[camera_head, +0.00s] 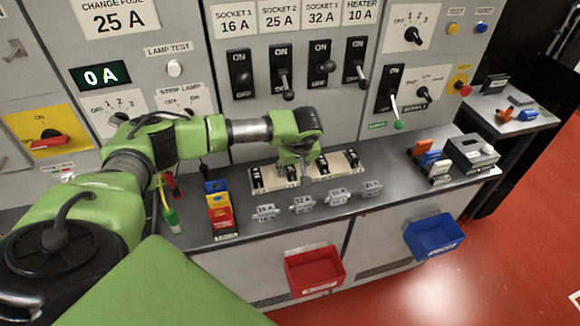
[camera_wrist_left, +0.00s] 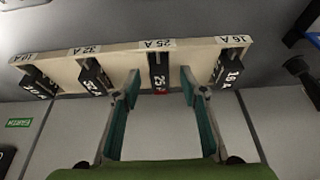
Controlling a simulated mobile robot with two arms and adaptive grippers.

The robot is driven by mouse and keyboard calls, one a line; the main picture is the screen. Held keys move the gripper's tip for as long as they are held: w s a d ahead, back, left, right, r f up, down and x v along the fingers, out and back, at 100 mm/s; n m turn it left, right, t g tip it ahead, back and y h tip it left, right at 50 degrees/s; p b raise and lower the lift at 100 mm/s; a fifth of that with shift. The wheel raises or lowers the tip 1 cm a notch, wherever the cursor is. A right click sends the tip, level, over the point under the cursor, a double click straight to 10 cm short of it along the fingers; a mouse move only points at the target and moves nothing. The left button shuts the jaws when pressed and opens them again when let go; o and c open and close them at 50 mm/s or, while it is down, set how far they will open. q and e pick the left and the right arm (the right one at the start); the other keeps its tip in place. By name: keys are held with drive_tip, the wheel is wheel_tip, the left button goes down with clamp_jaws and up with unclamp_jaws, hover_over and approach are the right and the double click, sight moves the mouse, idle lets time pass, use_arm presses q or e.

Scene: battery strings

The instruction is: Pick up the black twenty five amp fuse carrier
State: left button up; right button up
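The black 25 A fuse carrier (camera_wrist_left: 159,73) stands in a cream fuse base (camera_wrist_left: 125,63), between the 16 A carrier (camera_wrist_left: 229,68) and the 32 A carrier (camera_wrist_left: 93,77). In the head view the 25 A carrier (camera_head: 291,172) is second from the left, partly hidden by my left gripper (camera_head: 303,177). In the left wrist view my left gripper (camera_wrist_left: 160,82) is open. Its two fingers are on either side of the 25 A carrier, with visible gaps and nothing held. The 10 A carrier (camera_wrist_left: 38,83) is at the base's far end. My right gripper is not in view.
Several grey clips (camera_head: 303,204) lie along the bench front. A rack of coloured cards (camera_head: 219,210) stands left, another (camera_head: 430,160) right, beside a grey box (camera_head: 472,153). Red (camera_head: 315,271) and blue bins (camera_head: 434,237) hang in front. Switch levers (camera_head: 288,94) project from the panel behind.

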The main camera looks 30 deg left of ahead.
use_arm(q)
drive_tip(key=shift+w+a+f, duration=0.15)
drive_tip(key=shift+w+f, duration=0.05)
drive_tip(key=shift+f, duration=0.5)
clamp_jaws()
drive_tip(key=shift+r, duration=0.1)
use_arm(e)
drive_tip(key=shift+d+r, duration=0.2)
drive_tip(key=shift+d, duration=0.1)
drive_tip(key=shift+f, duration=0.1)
